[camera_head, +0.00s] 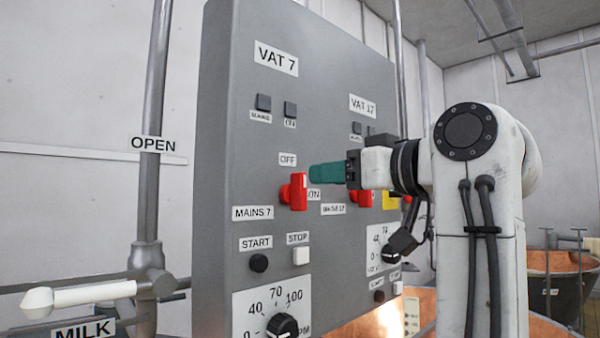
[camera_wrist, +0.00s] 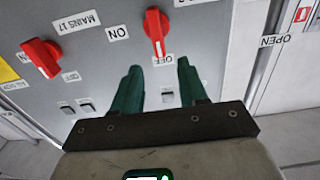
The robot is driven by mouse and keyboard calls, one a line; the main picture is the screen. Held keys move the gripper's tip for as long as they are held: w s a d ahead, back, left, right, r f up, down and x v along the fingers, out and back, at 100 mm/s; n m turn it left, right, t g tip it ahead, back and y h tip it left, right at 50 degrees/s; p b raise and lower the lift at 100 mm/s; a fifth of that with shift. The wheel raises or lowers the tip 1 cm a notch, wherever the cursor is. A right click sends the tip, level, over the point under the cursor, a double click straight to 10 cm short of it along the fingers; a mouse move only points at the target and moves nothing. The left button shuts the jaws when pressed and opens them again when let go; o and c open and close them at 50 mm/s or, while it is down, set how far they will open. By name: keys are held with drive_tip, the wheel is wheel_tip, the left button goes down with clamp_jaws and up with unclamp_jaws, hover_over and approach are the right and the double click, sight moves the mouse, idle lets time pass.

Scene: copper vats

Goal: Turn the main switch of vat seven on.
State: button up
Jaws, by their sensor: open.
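The red mains 7 switch (camera_head: 293,192) sits on the grey panel under the VAT 7 sign, beside the MAINS 7 label (camera_head: 253,213). Its handle is upright, in line with the OFF label (camera_head: 287,159) above; the ON label (camera_head: 314,195) is to its right. My gripper (camera_head: 313,173) has teal fingers, seen from the side just right of the handle's top. In the wrist view, which is upside down, my gripper (camera_wrist: 159,64) is open and empty. The red switch (camera_wrist: 155,32) shows beyond the gap between the fingertips, apparently not between them.
A second red switch (camera_wrist: 40,57), labelled MAINS 17, is close by on the same panel. Start (camera_head: 258,263) and stop (camera_head: 301,256) buttons and a dial (camera_head: 283,326) lie below. A white-handled OPEN/MILK lever (camera_head: 80,298) stands left of the panel.

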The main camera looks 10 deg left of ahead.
sight(305, 175)
drive_tip(key=p+x, duration=0.2)
drive_tip(key=x, duration=0.5)
drive_tip(key=shift+r+p, duration=0.1)
drive_tip(key=shift+p, duration=0.25)
drive_tip(key=shift+w+a, duration=0.35)
drive_tip(key=shift+a, duration=0.15)
drive_tip(key=shift+c, duration=0.3)
drive_tip(key=shift+f, duration=0.25)
clamp_jaws()
